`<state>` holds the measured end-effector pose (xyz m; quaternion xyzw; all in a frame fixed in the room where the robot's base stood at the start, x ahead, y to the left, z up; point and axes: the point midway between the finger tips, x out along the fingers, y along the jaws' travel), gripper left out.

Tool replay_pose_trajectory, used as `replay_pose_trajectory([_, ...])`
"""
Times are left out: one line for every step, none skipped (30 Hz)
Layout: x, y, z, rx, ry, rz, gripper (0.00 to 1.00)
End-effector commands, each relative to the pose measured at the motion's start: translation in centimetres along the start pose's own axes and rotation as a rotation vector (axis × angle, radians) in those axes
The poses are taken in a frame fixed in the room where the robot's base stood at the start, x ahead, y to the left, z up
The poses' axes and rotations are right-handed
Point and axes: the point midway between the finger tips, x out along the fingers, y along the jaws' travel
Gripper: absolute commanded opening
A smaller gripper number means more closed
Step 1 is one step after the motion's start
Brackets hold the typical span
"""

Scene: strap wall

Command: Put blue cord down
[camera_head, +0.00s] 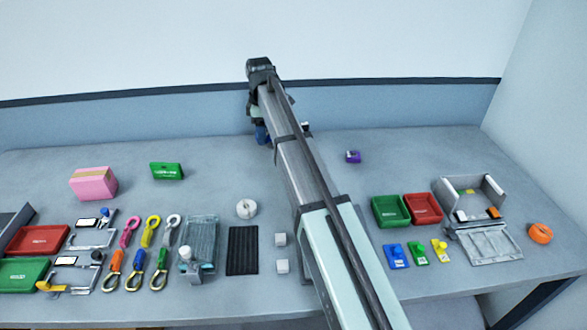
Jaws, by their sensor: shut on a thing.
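My arm reaches across the table to the back, and my gripper (256,118) is low over the far part of the table near the wall. Its fingers are mostly hidden by the arm. A dark blue thing (262,134), which looks like the blue cord, shows just under the gripper, and the gripper is shut on it. Its lower end is at or close to the tabletop. I cannot tell whether it touches.
A purple item (353,157) lies right of the arm. A green box (167,171) and pink box (93,183) stand left. A white roll (246,208), black mat (242,250), several coloured clips and trays fill the front. The back table around the gripper is mostly clear.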

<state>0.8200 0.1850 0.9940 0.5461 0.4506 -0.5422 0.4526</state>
Motion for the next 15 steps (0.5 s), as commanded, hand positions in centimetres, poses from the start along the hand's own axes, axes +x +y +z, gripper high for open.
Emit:
replay_pose_trajectory([0.0, 0.4, 1.9, 0.025, 0.001, 0.002, 0.25])
replay_pose_trajectory([-0.1, 0.6, 3.0, 0.038, 0.001, 0.003, 0.25])
replay_pose_trajectory([-0.1, 0.8, 4.1, 0.052, 0.001, 0.004, 0.25])
replay_pose_trajectory([-0.1, 0.9, 5.1, 0.064, 0.002, 0.005, 0.25])
replay_pose_trajectory([-0.1, 1.0, 5.8, 0.073, 0.002, 0.005, 0.25])
replay_pose_trajectory([-0.2, 1.1, 6.9, 0.087, 0.002, 0.006, 0.25])
replay_pose_trajectory([-0.2, 1.1, 7.6, 0.093, 0.002, 0.006, 0.25])
replay_pose_trajectory([-0.2, 1.1, 8.3, 0.099, 0.002, 0.006, 0.25])
replay_pose_trajectory([-0.2, 1.1, 9.2, 0.104, 0.002, 0.007, 0.25])
replay_pose_trajectory([-0.2, 1.0, 9.9, 0.105, 0.002, 0.007, 0.25])
replay_pose_trajectory([-0.2, 0.8, 10.5, 0.102, 0.002, 0.007, 0.25])
replay_pose_trajectory([-0.1, 0.5, 11.3, 0.091, 0.001, 0.006, 0.25])
replay_pose_trajectory([-0.1, 0.0, 11.6, 0.068, 0.001, 0.006, 0.25])
replay_pose_trajectory([0.0, -0.3, 11.5, 0.042, 0.001, 0.004, 0.25])
replay_pose_trajectory([0.0, -0.5, 11.5, 0.012, 0.000, 0.002, 0.25])
